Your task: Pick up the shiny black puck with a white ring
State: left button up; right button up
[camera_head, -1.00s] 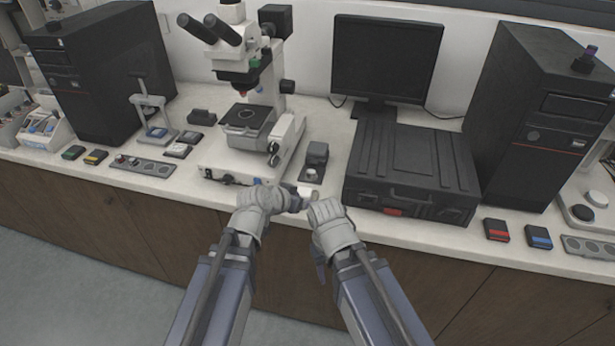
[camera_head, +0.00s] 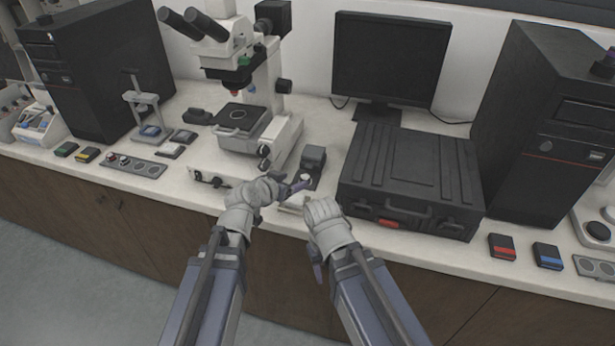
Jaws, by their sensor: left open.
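A white ring also shows on the black stage (camera_head: 236,115) of the microscope.
The microscope (camera_head: 245,60) stands behind my left gripper. A closed black case (camera_head: 410,180) stands close on the right, with a monitor (camera_head: 388,58) behind it. A grey tray with several round wells (camera_head: 135,165) lies at left. Small red (camera_head: 502,247) and blue (camera_head: 547,256) boxes lie at right.

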aim_at(305, 177)
pick_arm(q)
jog(key=shift+w, duration=0.15)
jog(key=shift+w+f, duration=0.1)
jog(key=shift+w, duration=0.05)
jog(key=shift+b+x, duration=0.7)
jog(key=shift+x, duration=0.45)
jog(key=b+x, duration=0.1)
jog(key=x, duration=0.1)
jog(key=b+x, duration=0.2)
jog(key=x, duration=0.1)
jog(key=shift+f, duration=0.3)
jog(key=shift+r, duration=0.1)
jog(key=shift+c, duration=0.5)
grip_shut()
